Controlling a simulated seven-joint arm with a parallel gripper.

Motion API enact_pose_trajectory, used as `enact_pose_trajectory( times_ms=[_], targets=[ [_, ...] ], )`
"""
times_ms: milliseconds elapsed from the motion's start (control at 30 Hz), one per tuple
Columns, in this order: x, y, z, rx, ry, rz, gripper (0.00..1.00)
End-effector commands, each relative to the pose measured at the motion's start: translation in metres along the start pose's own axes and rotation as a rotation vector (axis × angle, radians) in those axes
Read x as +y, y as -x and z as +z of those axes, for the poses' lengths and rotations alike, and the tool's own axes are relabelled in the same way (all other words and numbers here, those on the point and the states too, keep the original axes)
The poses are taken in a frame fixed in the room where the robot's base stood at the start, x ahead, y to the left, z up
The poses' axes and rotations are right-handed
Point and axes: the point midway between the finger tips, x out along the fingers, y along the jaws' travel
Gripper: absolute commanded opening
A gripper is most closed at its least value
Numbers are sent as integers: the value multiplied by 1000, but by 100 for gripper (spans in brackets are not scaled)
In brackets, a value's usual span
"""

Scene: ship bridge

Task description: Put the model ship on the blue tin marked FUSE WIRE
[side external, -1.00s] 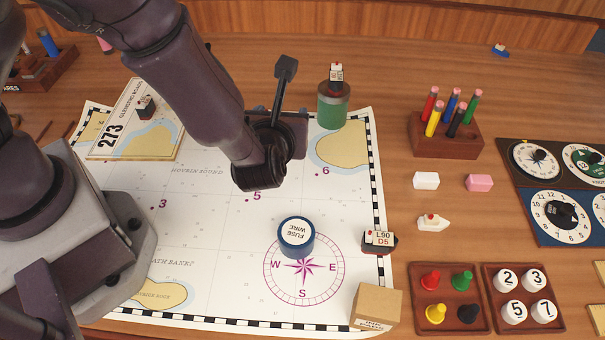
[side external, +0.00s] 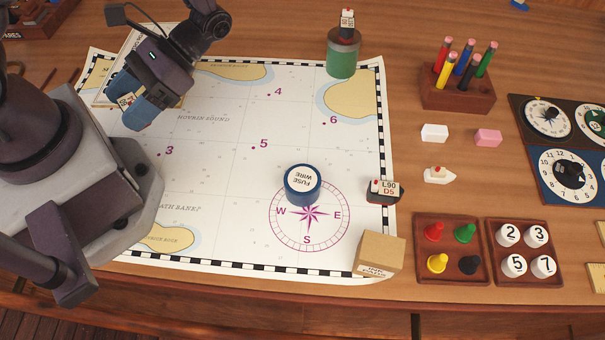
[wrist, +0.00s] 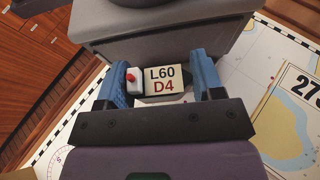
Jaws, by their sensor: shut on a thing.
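The blue tin marked FUSE WIRE (side external: 302,190) stands on the chart at the upper part of the compass rose, its top bare. My gripper (side external: 130,105) is at the upper left, by the chart booklet and far left of the tin. Its blue fingers are shut on a model ship (side external: 126,101) with a label. In the wrist view this ship (wrist: 164,81) sits between the fingers, its label reading L60 D4, with a white block and red top. Its hull is mostly hidden. I cannot tell how high it is held.
A similar ship (side external: 346,25) stands on a green tin (side external: 342,62). Another, marked L90 D5 (side external: 383,190), is right of the blue tin. A cardboard box (side external: 379,254) stands at the chart's lower right. The chart between gripper and tin is clear.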

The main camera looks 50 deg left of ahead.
Motion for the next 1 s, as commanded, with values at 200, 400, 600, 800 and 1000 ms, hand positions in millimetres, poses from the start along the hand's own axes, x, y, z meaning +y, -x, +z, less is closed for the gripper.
enact_pose_trajectory(
  times_ms=[200, 400, 600, 800, 1000],
  targets=[
    [61, 8, 16, 1, 215, 524, 39],
    [105, 34, 23, 2, 359, 874, 39],
    [125, 54, 24, 2, 436, 1057, 39],
    [139, 70, 11, 0, 455, 1101, 39],
    [167, 98, -24, 0, 454, 1100, 39]
  ],
)
